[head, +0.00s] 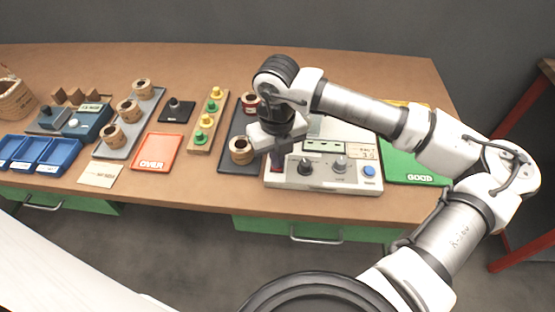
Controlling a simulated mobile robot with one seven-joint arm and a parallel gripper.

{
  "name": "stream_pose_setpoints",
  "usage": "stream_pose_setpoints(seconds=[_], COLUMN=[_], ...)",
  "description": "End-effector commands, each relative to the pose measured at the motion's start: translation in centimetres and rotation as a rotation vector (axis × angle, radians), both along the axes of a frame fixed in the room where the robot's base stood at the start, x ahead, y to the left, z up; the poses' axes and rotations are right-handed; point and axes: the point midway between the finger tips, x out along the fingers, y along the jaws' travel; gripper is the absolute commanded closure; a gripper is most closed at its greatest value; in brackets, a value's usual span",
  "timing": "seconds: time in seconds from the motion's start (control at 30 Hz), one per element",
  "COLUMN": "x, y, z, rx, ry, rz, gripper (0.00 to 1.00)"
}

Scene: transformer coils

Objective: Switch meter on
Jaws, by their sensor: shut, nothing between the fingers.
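The meter (322,183) is a white box with a sloped front panel near the table's front edge. Its panel has a black knob (305,167), a grey knob (339,167) and a round blue button (369,171). A dark red part (276,171), perhaps a switch, shows at the panel's left end. My gripper (278,157) is shut and empty, pointing down just above that red part. Whether it touches is too small to tell. My gripper and hand hide the meter's back left.
A dark tray (231,161) with a wooden coil (241,151) and a red-topped coil (250,102) stands left of the meter. The green GOOD mat (408,174) lies right, the orange OVER tray (156,152) further left. Blue bins (47,152) stand at far left.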

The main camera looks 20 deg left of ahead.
Motion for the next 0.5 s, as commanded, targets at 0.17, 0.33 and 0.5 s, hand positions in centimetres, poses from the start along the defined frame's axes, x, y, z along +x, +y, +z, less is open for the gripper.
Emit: stream_pose_setpoints(seconds=[0.17, 0.33, 0.5], x=[0.0, 0.1, 0.0], y=[0.0, 0.0, 0.0], z=[-0.1, 1.0, 2.4], rx=[0.000, 0.000, 0.000], ry=[0.000, -0.001, -0.001], rz=[0.000, -0.001, 0.000], gripper=[1.00, 1.00, 1.00])
